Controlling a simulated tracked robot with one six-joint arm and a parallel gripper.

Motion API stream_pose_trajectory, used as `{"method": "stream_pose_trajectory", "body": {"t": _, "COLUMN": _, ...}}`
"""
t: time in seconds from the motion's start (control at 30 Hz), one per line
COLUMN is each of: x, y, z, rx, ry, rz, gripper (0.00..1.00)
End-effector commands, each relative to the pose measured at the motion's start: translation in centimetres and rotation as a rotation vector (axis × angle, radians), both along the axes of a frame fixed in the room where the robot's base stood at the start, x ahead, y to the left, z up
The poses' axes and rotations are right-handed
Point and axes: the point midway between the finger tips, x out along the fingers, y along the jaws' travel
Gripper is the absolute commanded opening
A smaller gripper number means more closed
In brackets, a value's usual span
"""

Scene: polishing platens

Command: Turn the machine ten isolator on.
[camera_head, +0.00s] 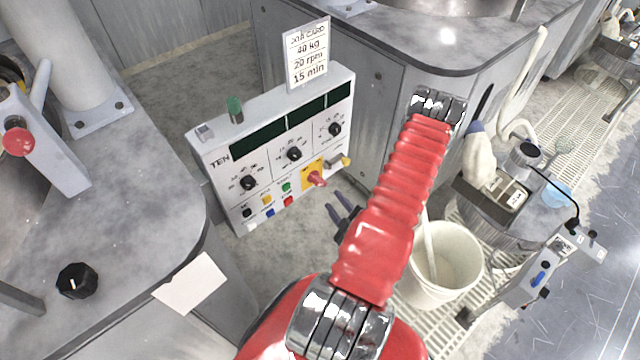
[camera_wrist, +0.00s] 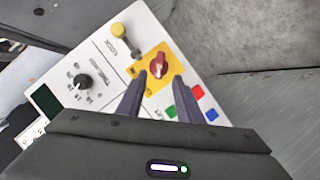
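The machine ten panel (camera_head: 222,172) is a white sloped box marked TEN. Its isolator is a red rotary handle (camera_head: 316,179) on a yellow plate (camera_head: 309,168), at the panel's lower right. In the wrist view the red handle (camera_wrist: 158,64) stands roughly upright in the picture on the yellow plate (camera_wrist: 148,84). My gripper (camera_head: 333,201) is open and empty, just off the panel's front. In the wrist view its two dark fingers (camera_wrist: 158,77) are apart, with the handle just beyond and between their tips. Contact does not show.
Black dials (camera_head: 294,154) sit above, and a job card (camera_head: 307,54) stands on top. A white bucket (camera_head: 443,263) is right of my arm; a grey bench (camera_head: 120,200) is left.

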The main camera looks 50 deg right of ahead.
Motion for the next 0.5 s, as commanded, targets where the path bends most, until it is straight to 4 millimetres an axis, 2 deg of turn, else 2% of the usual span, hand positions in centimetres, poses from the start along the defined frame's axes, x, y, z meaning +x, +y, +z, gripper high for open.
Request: {"method": "stream_pose_trajectory", "body": {"t": 0.5, "x": 5.1, "y": -2.7, "z": -1.6, "rx": -0.001, "ry": -0.001, "rz": 0.003, "gripper": 0.33}}
